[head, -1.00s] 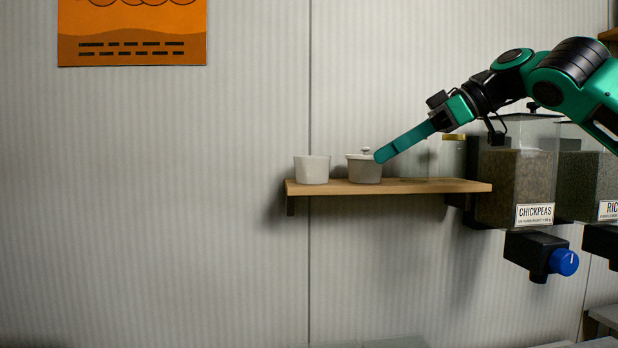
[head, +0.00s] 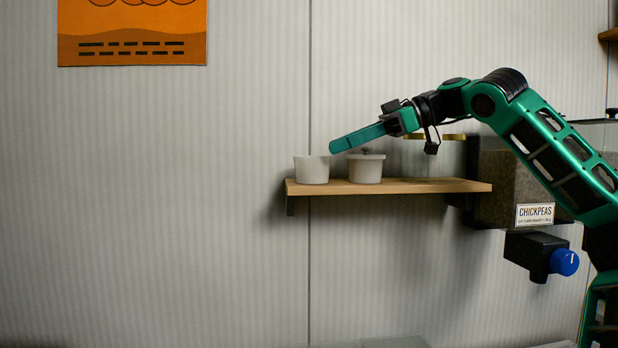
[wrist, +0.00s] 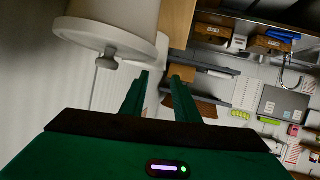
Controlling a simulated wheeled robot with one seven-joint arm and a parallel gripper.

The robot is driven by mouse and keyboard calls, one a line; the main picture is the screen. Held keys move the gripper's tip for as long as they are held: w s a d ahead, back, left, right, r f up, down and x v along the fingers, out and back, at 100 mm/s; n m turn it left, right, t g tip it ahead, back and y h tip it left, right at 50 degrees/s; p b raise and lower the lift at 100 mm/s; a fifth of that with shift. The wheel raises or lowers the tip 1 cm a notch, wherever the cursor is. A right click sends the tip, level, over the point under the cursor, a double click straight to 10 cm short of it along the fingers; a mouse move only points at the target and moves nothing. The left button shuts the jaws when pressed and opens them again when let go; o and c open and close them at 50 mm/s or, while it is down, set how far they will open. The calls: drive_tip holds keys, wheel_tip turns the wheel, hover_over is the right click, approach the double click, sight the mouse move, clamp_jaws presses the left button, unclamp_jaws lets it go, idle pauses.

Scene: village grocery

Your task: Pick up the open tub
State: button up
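The open tub (head: 311,170) is a small white cup without a lid, upright at the left end of the wooden shelf (head: 400,187). A similar white tub with a knobbed lid (head: 366,170) stands just right of it. My gripper (head: 333,147) reaches in from the right, above the lidded tub, with its fingertips near the open tub's upper right rim. In the wrist view my gripper (wrist: 163,72) shows two parted fingers with nothing held between them. The lidded tub (wrist: 112,20) is close at upper left there and partly hides a pale shape beyond, likely the open tub (wrist: 160,48).
Glass jars with gold lids (head: 454,155) stand at the shelf's right part, under my arm. A chickpeas dispenser (head: 510,185) with a blue knob hangs further right. The wall left of the shelf is clear, with an orange poster (head: 132,32) above.

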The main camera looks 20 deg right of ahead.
sight(304, 160)
drive_tip(key=shift+s+x, duration=0.1)
drive_tip(key=shift+x, duration=1.35)
drive_tip(key=shift+s+x, duration=0.15)
drive_tip(key=shift+x, duration=1.3)
drive_tip(key=shift+f, duration=0.1)
clamp_jaws()
